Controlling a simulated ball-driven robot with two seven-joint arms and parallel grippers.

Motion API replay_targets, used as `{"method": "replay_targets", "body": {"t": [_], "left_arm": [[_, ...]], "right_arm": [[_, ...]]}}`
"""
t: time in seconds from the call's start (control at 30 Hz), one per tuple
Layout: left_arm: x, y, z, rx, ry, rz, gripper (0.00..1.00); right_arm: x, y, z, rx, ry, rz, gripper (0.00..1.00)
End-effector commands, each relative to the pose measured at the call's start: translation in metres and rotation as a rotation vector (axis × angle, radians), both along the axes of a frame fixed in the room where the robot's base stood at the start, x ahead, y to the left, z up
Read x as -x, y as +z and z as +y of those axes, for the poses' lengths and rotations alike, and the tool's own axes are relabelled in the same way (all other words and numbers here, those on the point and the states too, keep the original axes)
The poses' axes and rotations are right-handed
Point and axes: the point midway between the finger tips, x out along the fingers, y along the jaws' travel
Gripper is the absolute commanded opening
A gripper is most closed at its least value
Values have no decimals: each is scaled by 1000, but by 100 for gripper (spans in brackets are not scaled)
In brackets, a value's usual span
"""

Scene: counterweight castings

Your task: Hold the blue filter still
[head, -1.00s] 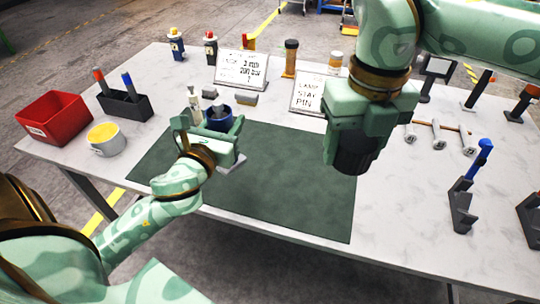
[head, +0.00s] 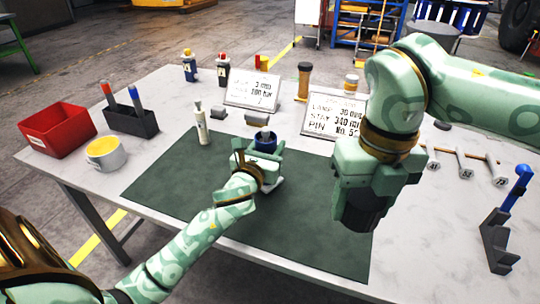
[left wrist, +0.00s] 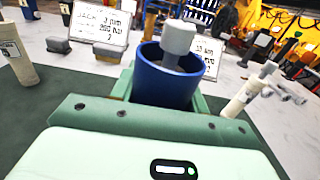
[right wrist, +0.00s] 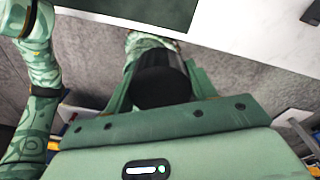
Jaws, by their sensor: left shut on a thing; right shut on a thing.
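The blue filter (head: 264,142) is an open-topped blue cylinder over the green mat's back part. My left gripper (head: 258,152) is shut on it, and the filter stands roughly upright between the fingers in the left wrist view (left wrist: 163,84). A grey stem with a blocky head (left wrist: 178,40) shows at its opening. My right gripper (head: 362,208) points down over the mat's right part, well apart from the filter. It is shut on a black round thing (right wrist: 160,86). The filter's underside is hidden, so I cannot tell whether it touches the mat.
A white bottle (head: 201,128) stands left of the filter. Grey blocks (head: 218,113) and two signs (head: 252,90) (head: 337,118) are behind. A red bin (head: 58,130) and yellow-filled cup (head: 105,153) stand left. The green mat's (head: 170,190) front left is clear.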

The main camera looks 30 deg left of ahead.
Motion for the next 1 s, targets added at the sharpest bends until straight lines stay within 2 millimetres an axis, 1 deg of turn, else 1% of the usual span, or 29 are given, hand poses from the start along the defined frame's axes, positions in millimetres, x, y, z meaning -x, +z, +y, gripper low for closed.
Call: {"method": "replay_targets", "body": {"t": [0.03,0.07,0.3,0.43,0.47,0.5,0.53,0.77,0.87,0.97,1.0], "left_arm": [[0,-16,0,2,0,5,0],[0,-19,0,2,0,4,0],[0,-15,0,0,0,0,0],[0,-18,0,-1,0,0,0],[0,-19,0,0,0,3,51],[0,-19,0,-1,0,2,62],[0,-19,0,-1,0,2,67],[0,-18,0,0,0,2,67],[1,-14,0,1,0,1,67],[14,-15,-3,-1,-1,3,67],[22,-14,-5,1,-1,3,67]], "right_arm": [[-2,-16,0,0,0,10,28],[-3,-18,0,1,0,12,28],[-2,-14,0,0,0,9,28],[-2,-16,0,0,0,10,28],[-2,-16,0,0,0,10,28],[-2,-15,0,0,0,10,28],[-2,-15,0,0,0,10,28],[-2,-15,0,0,0,10,28],[-2,-13,0,1,0,9,28],[-1,-9,0,1,0,6,28],[-1,-6,0,0,0,4,28]]}}
